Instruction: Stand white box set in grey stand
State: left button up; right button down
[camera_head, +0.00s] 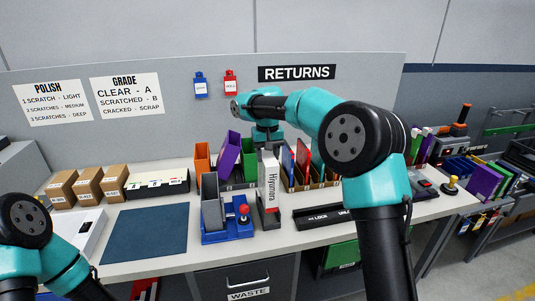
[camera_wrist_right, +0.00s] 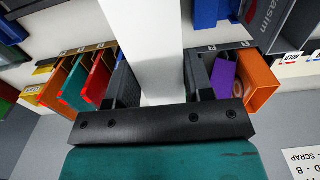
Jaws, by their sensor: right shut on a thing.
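The white box set (camera_head: 269,182), with dark lettering down its spine, is upright near the middle of the counter. In the right wrist view the white box set (camera_wrist_right: 156,45) runs between the two fingers. My right gripper (camera_head: 266,143) is shut on its upper part from behind. A low grey stand (camera_head: 263,214) with a bit of red is at the box's lower end. I cannot tell whether the box rests fully in it. In the right wrist view, my right gripper (camera_wrist_right: 158,88) has a dark finger on each side of the box. My left gripper is out of view; only its arm shows.
Orange and purple cases (camera_head: 229,153) and several coloured books (camera_head: 302,160) stand behind. A black tray (camera_head: 319,216) lies right. The blue mat (camera_head: 145,232) is clear.

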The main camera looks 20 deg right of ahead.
notch_tip(320, 180, down, 8)
jog(key=shift+r, duration=0.25)
dwell(1.9)
dwell(0.4)
grip_release()
dwell(0.4)
jog(key=shift+r, duration=4)
jog(key=shift+s+f, duration=0.1)
